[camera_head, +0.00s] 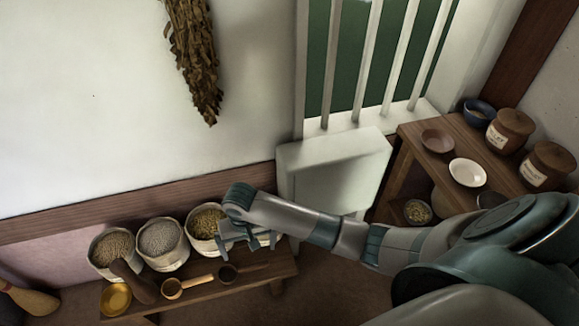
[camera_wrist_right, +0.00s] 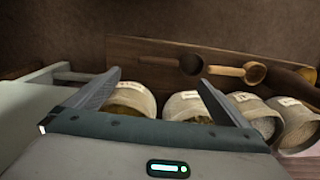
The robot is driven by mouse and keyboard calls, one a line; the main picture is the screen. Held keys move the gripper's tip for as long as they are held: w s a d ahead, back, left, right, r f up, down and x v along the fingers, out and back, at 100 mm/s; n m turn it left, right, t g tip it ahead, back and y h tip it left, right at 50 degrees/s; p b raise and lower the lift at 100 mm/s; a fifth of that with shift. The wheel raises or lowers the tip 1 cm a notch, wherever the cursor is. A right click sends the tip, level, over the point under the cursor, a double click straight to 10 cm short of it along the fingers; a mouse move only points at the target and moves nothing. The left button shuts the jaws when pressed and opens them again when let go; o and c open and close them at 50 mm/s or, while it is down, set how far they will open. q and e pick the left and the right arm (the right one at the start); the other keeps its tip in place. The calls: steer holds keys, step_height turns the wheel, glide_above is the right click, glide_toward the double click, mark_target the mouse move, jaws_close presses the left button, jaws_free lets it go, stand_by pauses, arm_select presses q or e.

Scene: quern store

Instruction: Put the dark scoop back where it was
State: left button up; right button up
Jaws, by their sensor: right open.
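My left gripper is not in view.
A brass dish (camera_head: 116,298) and a brown club-shaped thing (camera_head: 138,284) are at the bench's left end. A white chest (camera_head: 335,172) stands behind my arm. A shelf table (camera_head: 462,150) with jars and bowls stands right.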

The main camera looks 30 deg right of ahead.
steer(key=s+a+f+n+t+y, duration=0.2)
steer(key=s+a+n, duration=0.1)
steer(key=s, duration=0.9)
steer(key=s+d+r+n+t+h, duration=0.1)
steer(key=s+d+r+n, duration=0.1)
steer(key=s+d, duration=0.7)
steer(key=s, duration=0.3)
steer(key=shift+r+n+h, duration=0.3)
steer(key=shift+r+h, duration=0.1)
steer(key=shift+w, duration=0.1)
